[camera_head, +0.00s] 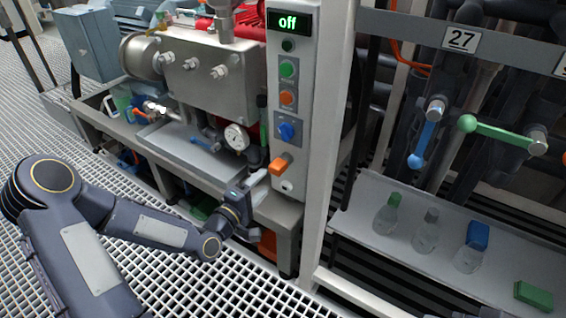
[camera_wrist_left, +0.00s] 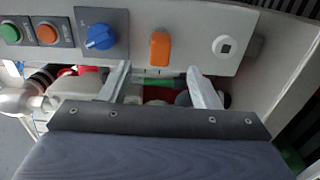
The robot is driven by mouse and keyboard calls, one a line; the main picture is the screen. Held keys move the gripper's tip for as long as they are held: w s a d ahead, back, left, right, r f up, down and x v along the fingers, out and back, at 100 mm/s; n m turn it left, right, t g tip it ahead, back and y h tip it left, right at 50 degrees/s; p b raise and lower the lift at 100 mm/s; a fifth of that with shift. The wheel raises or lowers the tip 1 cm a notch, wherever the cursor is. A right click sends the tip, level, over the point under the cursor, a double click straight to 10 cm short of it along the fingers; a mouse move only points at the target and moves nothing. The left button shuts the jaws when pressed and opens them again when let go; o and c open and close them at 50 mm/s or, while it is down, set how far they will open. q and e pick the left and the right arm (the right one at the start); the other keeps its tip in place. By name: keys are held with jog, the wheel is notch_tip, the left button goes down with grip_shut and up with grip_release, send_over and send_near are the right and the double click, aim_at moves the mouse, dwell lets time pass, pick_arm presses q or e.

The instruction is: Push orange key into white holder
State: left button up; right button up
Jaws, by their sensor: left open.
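The orange key (camera_head: 281,164) sticks out from the lower part of the grey control panel, and it also shows in the wrist view (camera_wrist_left: 159,49). The white holder (camera_wrist_left: 224,45), a round white fitting with a small dark square in it, is on the panel beside the key; in the head view it is a small spot (camera_head: 287,186) below the key. My left gripper (camera_head: 261,184) is open and empty, just in front of the panel at the key. In the wrist view its fingertips (camera_wrist_left: 158,68) lie either side of the key, apart from it. My right gripper is not in view.
The panel carries a blue knob (camera_head: 287,131), an orange button (camera_head: 287,98), a green button (camera_head: 287,69) and a display reading "off" (camera_head: 288,22). A white post (camera_head: 325,130) stands right of it. A shelf with bottles (camera_head: 426,232) is farther right.

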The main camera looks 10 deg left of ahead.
aim_at(273, 172)
pick_arm(q)
jog(key=shift+b+x, duration=0.5)
jog(key=shift+x, duration=4)
jog(key=shift+f+b, duration=0.1)
jog(key=shift+b, duration=0.3)
grip_shut()
jog(key=shift+s, duration=0.1)
jog(key=shift+s, duration=0.1)
jog(key=shift+v, duration=2.8)
